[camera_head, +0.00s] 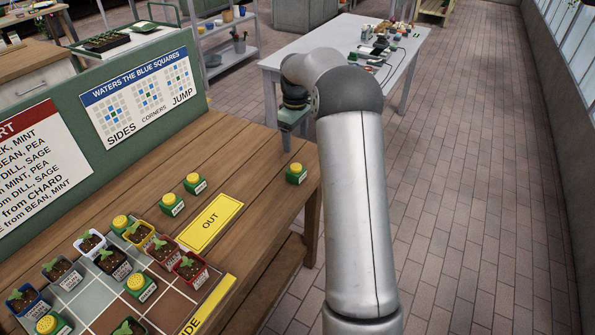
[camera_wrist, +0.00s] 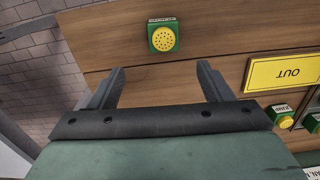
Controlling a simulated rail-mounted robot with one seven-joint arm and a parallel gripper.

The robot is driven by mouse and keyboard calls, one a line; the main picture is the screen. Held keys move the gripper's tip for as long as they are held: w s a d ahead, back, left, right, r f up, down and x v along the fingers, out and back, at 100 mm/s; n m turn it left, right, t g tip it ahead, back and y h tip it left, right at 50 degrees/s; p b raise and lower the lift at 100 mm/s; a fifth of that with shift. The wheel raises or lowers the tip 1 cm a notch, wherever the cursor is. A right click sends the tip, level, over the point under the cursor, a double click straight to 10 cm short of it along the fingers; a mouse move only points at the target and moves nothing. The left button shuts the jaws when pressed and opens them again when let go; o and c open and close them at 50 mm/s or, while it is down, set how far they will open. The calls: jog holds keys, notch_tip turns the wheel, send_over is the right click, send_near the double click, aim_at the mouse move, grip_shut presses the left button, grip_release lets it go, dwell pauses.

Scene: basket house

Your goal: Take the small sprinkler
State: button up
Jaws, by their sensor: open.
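One sprinkler (camera_head: 296,174) stands alone near the bench's right edge. It also shows in the wrist view (camera_wrist: 163,38), upside down in the picture, just beyond my gripper (camera_wrist: 161,72). My gripper is open and empty, its two fingers apart, with the block centred ahead of them and not touching. Two more sprinklers, one (camera_head: 171,204) and another (camera_head: 195,184), stand behind the yellow OUT card (camera_head: 211,224).
A tiled grid tray (camera_head: 104,318) at lower left holds potted seedlings and more yellow-topped blocks. A green board (camera_head: 187,112) with signs stands along the bench's back. The wooden bench (camera_head: 240,150) is bare around the lone sprinkler. A white table (camera_head: 300,48) stands farther off.

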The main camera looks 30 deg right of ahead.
aim_at(296, 166)
notch_tip(296, 166, down, 8)
jog(key=shift+f+p, duration=0.2)
jog(key=shift+p, duration=0.35)
jog(key=f, duration=0.2)
jog(key=f+p, duration=0.1)
jog(key=f, duration=0.1)
jog(key=shift+s+a, duration=0.15)
jog(key=shift+s, duration=0.25)
jog(key=shift+f+p, duration=0.3)
jog(key=shift+f, duration=0.35)
jog(key=c, duration=1.1)
